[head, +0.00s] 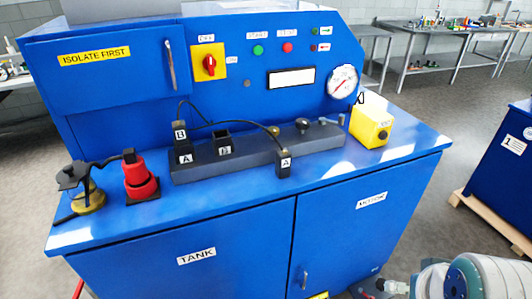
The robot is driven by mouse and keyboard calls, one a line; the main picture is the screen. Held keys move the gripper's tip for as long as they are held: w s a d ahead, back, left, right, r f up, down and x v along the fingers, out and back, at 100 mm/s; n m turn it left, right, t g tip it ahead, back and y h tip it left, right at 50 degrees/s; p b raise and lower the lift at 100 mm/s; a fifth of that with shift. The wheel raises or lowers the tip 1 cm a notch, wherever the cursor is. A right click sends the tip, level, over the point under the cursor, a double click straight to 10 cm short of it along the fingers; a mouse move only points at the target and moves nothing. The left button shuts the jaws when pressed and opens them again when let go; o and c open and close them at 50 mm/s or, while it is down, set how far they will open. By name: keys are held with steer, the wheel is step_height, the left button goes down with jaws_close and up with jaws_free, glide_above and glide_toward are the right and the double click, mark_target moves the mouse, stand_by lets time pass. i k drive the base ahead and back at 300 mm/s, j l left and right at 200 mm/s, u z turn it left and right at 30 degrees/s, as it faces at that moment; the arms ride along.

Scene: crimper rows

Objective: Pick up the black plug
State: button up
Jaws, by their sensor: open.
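Two small black plugs on thin black cables are at the dark grey block on the blue bench. One plug, tagged B (180,131), stands upright over the block's left socket tagged A (184,154). The other plug, tagged A (284,164), is at the block's front edge; I cannot tell whether it touches the block. The socket tagged B (223,146) looks empty. I cannot tell which plug the task means. My gripper (372,288) shows only as dark parts at the bottom edge, low in front of the cabinet, open and apart from the plugs.
A red connector (140,183) and a yellow-based fitting (88,200) stand on the bench's left. A yellow box (371,126) is at the right. The back panel carries a red rotary switch (209,65) and a gauge (342,82). The bench's front strip is mostly clear.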

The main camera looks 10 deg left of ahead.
mark_target(178, 127)
steer(key=u, duration=1.25)
